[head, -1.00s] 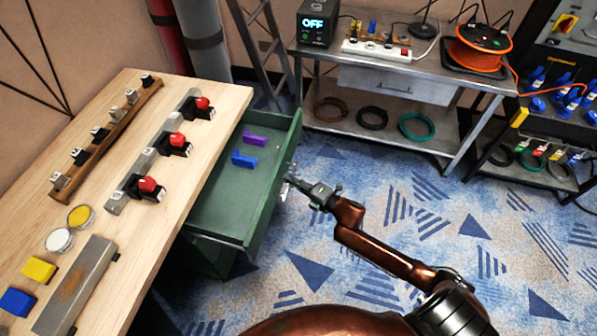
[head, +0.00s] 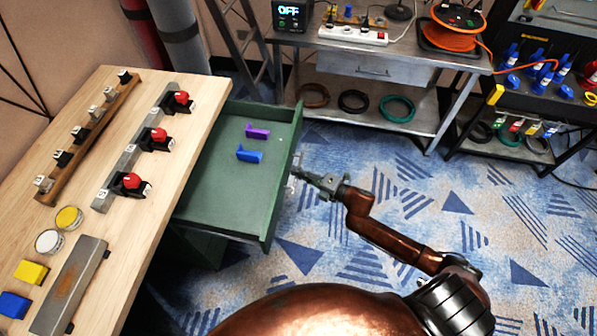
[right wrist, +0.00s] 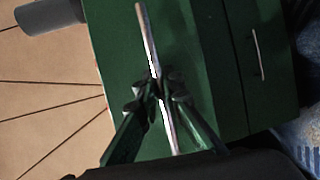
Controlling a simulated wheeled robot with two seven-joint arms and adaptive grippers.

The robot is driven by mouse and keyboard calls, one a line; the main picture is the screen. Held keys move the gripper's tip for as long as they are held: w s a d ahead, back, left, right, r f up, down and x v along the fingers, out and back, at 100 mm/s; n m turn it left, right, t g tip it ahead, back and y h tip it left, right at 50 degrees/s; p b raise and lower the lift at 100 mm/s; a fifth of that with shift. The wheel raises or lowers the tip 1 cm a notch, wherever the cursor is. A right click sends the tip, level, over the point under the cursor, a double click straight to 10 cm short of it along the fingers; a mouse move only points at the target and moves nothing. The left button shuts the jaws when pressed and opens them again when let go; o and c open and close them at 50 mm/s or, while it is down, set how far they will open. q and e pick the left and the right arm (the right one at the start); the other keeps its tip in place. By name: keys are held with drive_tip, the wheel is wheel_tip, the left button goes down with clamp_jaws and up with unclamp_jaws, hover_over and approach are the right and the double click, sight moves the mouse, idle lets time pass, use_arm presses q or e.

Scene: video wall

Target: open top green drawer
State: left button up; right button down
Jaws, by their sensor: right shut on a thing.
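The top green drawer (head: 215,205) is pulled out from under the wooden table in the head view. A purple piece (head: 257,131) and a blue piece (head: 249,155) lie inside it. My right gripper (head: 303,174) is at the drawer's front, shut on its metal handle (head: 294,178). In the right wrist view the gripper's fingers (right wrist: 158,92) close around the bar handle (right wrist: 148,40) against the green front. My left gripper is not in view.
The wooden table (head: 150,225) carries red buttons, switches and blocks on the left. A metal bench (head: 385,60) and a shelf of blue items (head: 545,80) stand at the back. The patterned floor (head: 400,190) to the right is clear.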

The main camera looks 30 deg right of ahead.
drive_tip(key=c, duration=2)
unclamp_jaws()
drive_tip(key=shift+c, duration=0.2)
drive_tip(key=shift+s, duration=0.1)
drive_tip(key=v, duration=1.2)
drive_tip(key=shift+f, duration=0.1)
